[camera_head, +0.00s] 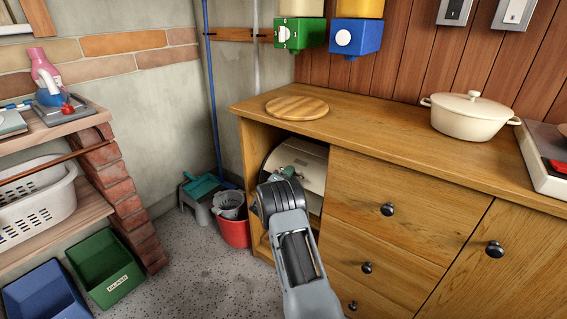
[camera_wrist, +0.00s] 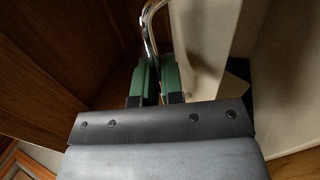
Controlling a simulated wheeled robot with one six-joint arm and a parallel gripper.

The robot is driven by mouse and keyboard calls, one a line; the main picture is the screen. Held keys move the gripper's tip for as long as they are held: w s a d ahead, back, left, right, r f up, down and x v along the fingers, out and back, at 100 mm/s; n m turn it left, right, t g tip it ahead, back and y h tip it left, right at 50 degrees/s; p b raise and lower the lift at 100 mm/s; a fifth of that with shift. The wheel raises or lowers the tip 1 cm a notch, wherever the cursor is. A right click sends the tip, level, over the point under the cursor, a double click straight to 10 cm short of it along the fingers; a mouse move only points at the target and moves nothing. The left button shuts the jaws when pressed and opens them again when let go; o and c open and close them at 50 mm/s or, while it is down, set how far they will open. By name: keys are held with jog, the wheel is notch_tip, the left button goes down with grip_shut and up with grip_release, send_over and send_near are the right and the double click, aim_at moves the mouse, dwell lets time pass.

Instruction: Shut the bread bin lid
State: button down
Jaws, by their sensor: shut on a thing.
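The cream bread bin (camera_head: 313,166) sits in the open compartment at the left end of the wooden cabinet. Its curved front shows behind my arm, which hides much of it. My gripper (camera_head: 284,173) reaches into the compartment opening. In the wrist view, my gripper's green fingers (camera_wrist: 157,72) are shut on a thin bent chrome handle (camera_wrist: 149,28). A cream panel (camera_wrist: 203,38), seemingly part of the bin, stands just right of the fingers. How far open the lid is, I cannot tell.
The cabinet's wooden top (camera_head: 350,130) is above the compartment, with a round board (camera_head: 297,108) and a cream pot (camera_head: 468,117) on it. Drawers with dark knobs (camera_head: 388,209) stand to the right. A red bucket (camera_head: 234,233) is on the floor to the left.

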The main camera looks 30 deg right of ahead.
jog(key=a+f, duration=0.1)
jog(key=f, duration=0.1)
jog(key=s+a+f+b, duration=0.1)
jog(key=f, duration=0.1)
jog(key=a+f, duration=0.1)
jog(key=f, duration=0.1)
jog(key=shift+s+a+f, duration=0.2)
jog(key=shift+a+f, duration=0.2)
jog(key=shift+s+a+f+b, duration=0.15)
jog(key=shift+f+b, duration=0.15)
jog(key=shift+f, duration=0.3)
jog(key=shift+w+a+f+b, duration=0.15)
jog(key=shift+f+b, duration=0.15)
jog(key=shift+f, duration=0.3)
jog(key=shift+s, duration=0.1)
jog(key=c, duration=1.5)
grip_release()
jog(key=shift+f, duration=0.1)
jog(key=shift+o, duration=1.2)
jog(key=shift+s+a, duration=0.15)
jog(key=shift+a, duration=0.45)
jog(key=p+v, duration=0.3)
jog(key=v, duration=0.9)
jog(key=shift+a+f, duration=0.2)
jog(key=shift+a, duration=0.05)
